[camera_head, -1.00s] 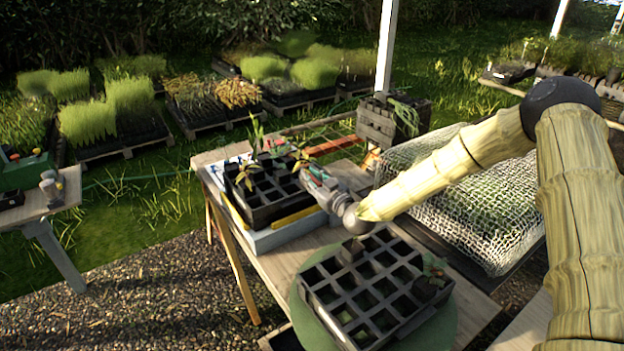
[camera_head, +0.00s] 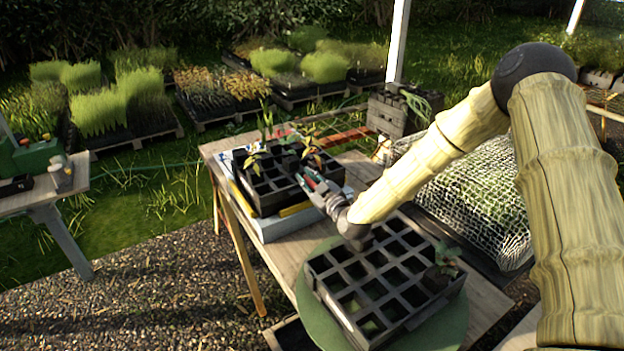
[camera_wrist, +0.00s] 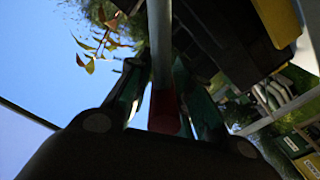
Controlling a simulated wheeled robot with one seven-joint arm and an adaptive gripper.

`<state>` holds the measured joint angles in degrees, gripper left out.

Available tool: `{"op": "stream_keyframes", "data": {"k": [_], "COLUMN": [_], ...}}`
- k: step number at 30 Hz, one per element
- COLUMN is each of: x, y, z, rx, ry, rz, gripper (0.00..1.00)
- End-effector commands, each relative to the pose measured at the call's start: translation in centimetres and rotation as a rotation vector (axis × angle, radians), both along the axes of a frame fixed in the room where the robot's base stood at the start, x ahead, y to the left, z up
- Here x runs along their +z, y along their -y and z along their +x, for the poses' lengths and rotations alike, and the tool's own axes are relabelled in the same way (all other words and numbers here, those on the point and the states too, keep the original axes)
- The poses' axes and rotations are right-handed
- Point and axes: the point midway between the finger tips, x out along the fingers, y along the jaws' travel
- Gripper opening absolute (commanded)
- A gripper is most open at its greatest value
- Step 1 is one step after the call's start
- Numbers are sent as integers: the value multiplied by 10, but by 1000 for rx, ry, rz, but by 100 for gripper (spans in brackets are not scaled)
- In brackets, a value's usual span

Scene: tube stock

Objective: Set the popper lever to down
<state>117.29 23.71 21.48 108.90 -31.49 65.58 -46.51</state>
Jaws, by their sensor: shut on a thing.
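In the wrist view, a grey rod with a red end, which looks like the popper lever (camera_wrist: 163,105), runs between the fingers of my gripper (camera_wrist: 163,88). The fingers are closed around it. In the head view my gripper (camera_head: 314,184) is at the right edge of the black cell tray (camera_head: 262,202) on the pale popper base (camera_head: 268,232) with yellow strips. The fingers and my wrist hide most of the lever there, so its exact angle cannot be told.
A second black cell tray (camera_head: 345,318) stands on a round green plate (camera_head: 452,335) in front, below my wrist. Seedlings (camera_head: 312,143) rise from the rear tray close to my gripper. A netted bed (camera_head: 470,205) lies to the right. A side table (camera_head: 30,203) stands at left.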

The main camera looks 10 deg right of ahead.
Motion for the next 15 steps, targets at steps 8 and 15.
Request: {"op": "stream_keyframes", "data": {"k": [8,15], "x": [-2,-1], "y": [0,0], "z": [-1,-1], "rx": [0,0], "ry": [-2,-2], "rz": [-1,-2], "gripper": [0,41]}}
